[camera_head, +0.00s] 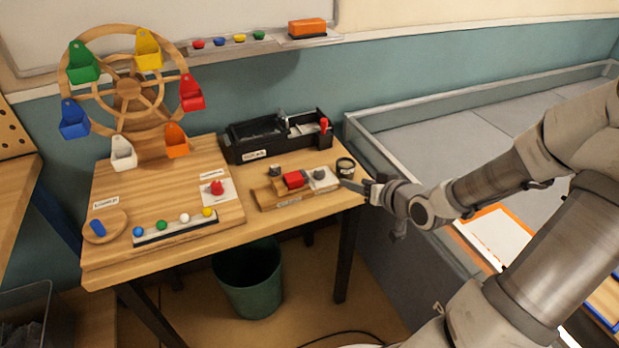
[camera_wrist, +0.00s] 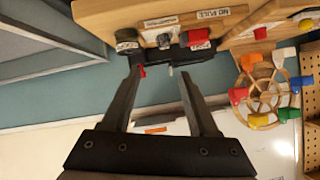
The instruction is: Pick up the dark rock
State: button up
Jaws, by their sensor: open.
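A small dark grey lump (camera_head: 319,173) sits on a white square at the right end of a wooden block (camera_head: 268,199). A second dark grey piece (camera_head: 275,170) stands at the block's back left; I cannot tell for sure which is the dark rock. A dark grey piece (camera_wrist: 163,41) also shows in the wrist view, beyond the fingertips. My gripper (camera_head: 350,185) is at the table's right edge, right of the block and apart from both pieces. Its two fingers (camera_wrist: 160,78) are spread with nothing between them.
A red block (camera_head: 293,179) sits between the grey pieces. A black round cup (camera_head: 345,167) stands close to my gripper. A black tray (camera_head: 262,144) is behind, and a wooden wheel with coloured buckets (camera_head: 128,88) stands left. The table's front right (camera_head: 290,222) is clear.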

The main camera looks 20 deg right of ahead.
jog(key=b, duration=0.6)
send_near(322, 172)
jog(key=x, duration=0.4)
jog(key=shift+w+d+f, duration=0.15)
jog(key=shift+d, duration=0.05)
jog(key=b+x, duration=0.1)
jog(key=x, duration=0.3)
jog(key=shift+w+a+f+b, duration=0.1)
jog(key=shift+a+f+b, duration=0.05)
jog(key=shift+a+b, duration=0.15)
jog(key=shift+w+f, duration=0.1)
jog(key=shift+w, duration=0.35)
grip_shut()
